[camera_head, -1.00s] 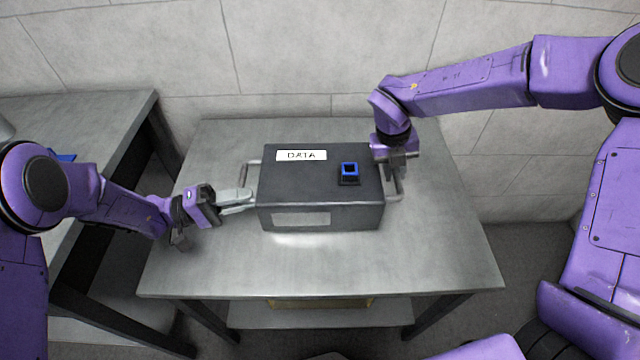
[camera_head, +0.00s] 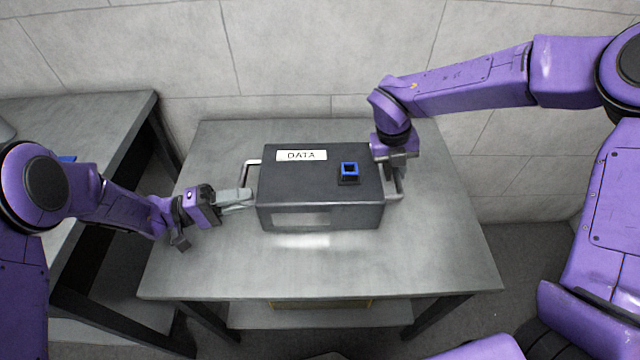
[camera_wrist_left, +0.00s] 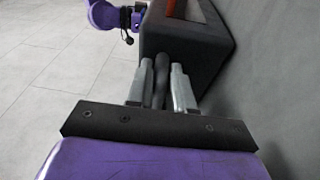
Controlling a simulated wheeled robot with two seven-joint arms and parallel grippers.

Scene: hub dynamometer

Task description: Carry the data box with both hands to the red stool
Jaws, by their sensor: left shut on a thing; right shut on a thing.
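The data box (camera_head: 320,185) is a dark grey box with a white DATA label and a metal bar handle on each side. It is on or just above the grey metal table (camera_head: 400,270); I cannot tell if it touches. My left gripper (camera_head: 240,196) is shut on the box's left handle. In the left wrist view its two fingers (camera_wrist_left: 162,88) close on the dark handle bar beside the box (camera_wrist_left: 190,40). My right gripper (camera_head: 396,172) is shut on the right handle, its fingertips partly hidden. The red stool is not in view.
A small blue square piece (camera_head: 349,170) sits on top of the box. Another grey table (camera_head: 100,120) stands at the left. A pale block wall (camera_head: 300,50) is behind the table. The table has clear room in front of the box.

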